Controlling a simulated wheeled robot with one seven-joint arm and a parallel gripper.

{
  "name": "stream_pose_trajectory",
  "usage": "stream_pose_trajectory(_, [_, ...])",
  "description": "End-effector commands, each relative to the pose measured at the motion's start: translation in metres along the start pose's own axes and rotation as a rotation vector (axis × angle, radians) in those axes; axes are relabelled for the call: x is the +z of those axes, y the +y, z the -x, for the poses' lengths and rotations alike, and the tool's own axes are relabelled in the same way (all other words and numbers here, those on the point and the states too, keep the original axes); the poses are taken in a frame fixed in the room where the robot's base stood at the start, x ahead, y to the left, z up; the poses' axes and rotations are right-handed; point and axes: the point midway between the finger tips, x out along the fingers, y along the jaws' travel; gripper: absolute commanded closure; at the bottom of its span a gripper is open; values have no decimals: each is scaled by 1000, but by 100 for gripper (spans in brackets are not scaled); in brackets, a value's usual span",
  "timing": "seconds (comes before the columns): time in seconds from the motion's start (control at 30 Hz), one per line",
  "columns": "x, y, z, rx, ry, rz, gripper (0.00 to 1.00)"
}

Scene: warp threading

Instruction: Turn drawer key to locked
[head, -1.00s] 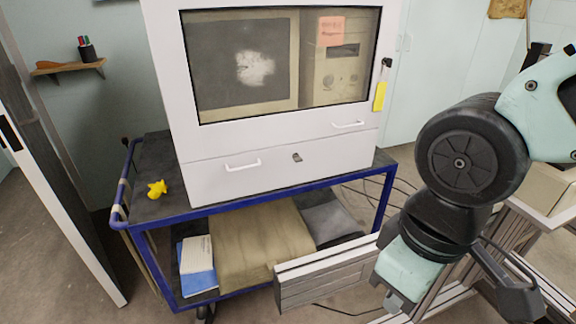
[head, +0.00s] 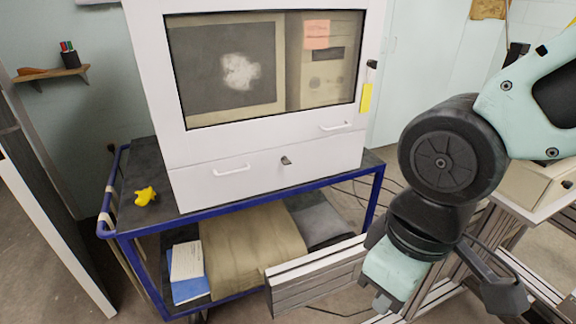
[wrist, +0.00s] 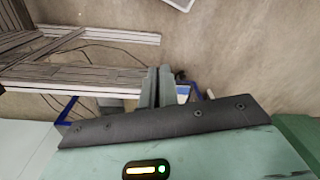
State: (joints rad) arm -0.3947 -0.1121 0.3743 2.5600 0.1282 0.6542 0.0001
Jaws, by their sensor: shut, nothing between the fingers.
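The drawer key (head: 286,160) is a small dark key in the lock on the white drawer front (head: 265,180), low on the white cabinet. It is too small to tell which way it is turned. The drawer looks closed, with a white handle (head: 231,170) left of the key. In the wrist view my gripper (wrist: 158,72) has its two grey fingers together, with nothing between them. It points down over the floor, away from the key. In the head view my arm hangs at the right, and the fingertips are hard to make out.
The cabinet stands on a blue-framed cart (head: 240,197) with a yellow duck-like toy (head: 145,196) on its top. A grey slatted panel (head: 312,281) juts out between the cart and my arm. Books (head: 188,271) lie on the lower shelf. A yellow tag (head: 366,97) hangs at the cabinet's right side.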

Motion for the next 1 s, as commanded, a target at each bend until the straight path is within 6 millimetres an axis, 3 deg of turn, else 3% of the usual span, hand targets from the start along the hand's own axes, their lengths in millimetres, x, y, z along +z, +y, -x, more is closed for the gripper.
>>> stream_pose_trajectory(0.03, [-1, 0, 0, 0, 2, 0, 83])
stream_pose_trajectory(0.13, [-14, 2, -6, -7, 32, 0, 55])
stream_pose_trajectory(0.17, [-22, 3, -10, -10, 52, 0, 53])
stream_pose_trajectory(0.27, [-64, 10, -26, -26, 159, -5, 53])
stream_pose_trajectory(0.47, [-178, 42, -67, -40, 480, -28, 53])
stream_pose_trajectory(0.6, [-246, 74, -91, -20, 716, -59, 53])
stream_pose_trajectory(0.7, [-286, 102, -108, 12, 882, -89, 53])
stream_pose_trajectory(0.83, [-322, 144, -129, 77, 1093, -135, 53])
stream_pose_trajectory(1.0, [-342, 194, -153, 189, 1333, -192, 53])
